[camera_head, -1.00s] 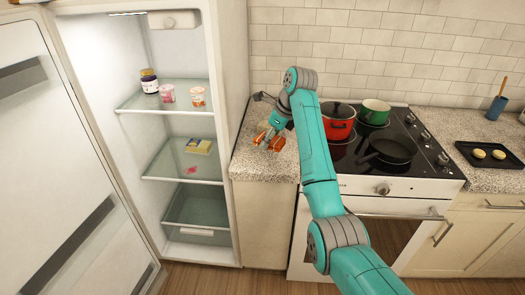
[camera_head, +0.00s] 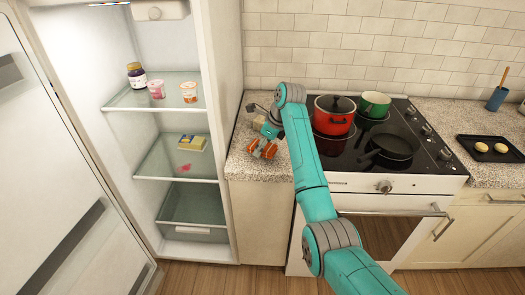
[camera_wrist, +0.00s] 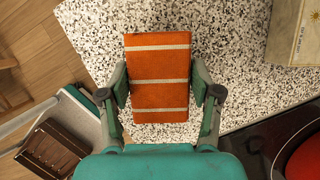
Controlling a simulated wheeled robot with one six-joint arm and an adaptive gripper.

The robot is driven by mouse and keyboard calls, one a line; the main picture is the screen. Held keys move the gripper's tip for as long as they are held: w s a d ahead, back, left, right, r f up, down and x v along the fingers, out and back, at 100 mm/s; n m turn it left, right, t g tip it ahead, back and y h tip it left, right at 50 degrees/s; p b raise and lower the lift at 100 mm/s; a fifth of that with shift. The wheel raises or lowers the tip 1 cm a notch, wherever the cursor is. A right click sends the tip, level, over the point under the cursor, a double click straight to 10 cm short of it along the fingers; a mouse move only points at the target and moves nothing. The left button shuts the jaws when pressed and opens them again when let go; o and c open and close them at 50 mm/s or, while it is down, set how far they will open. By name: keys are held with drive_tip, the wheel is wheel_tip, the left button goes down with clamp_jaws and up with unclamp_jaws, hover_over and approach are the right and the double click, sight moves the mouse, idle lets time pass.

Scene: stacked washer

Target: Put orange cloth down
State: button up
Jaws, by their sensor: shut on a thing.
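The orange cloth (camera_wrist: 160,68) is a folded block with pale stripes, and it lies between my two fingers in the wrist view. My gripper (camera_wrist: 163,92) is shut on its two sides. In the head view my gripper (camera_head: 262,149) and the orange cloth (camera_head: 265,148) show over the speckled counter (camera_head: 255,173) between the fridge and the stove. I cannot tell whether the cloth touches the counter or hangs just above it.
The open fridge (camera_head: 157,103) stands left, with jars, cups and a yellow pack on its shelves. The stove (camera_head: 410,165) with a red pot (camera_head: 334,115), a green pot (camera_head: 375,105) and a black pan (camera_head: 397,146) is right. A box (camera_wrist: 297,35) sits near the cloth on the counter.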

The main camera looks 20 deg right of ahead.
drive_tip(key=shift+f, duration=1)
drive_tip(key=shift+f, duration=0.25)
drive_tip(key=o, duration=1.1)
drive_tip(key=shift+d+r, duration=0.1)
drive_tip(key=shift+r, duration=0.45)
drive_tip(key=v, duration=1.1)
drive_tip(key=shift+r, duration=0.1)
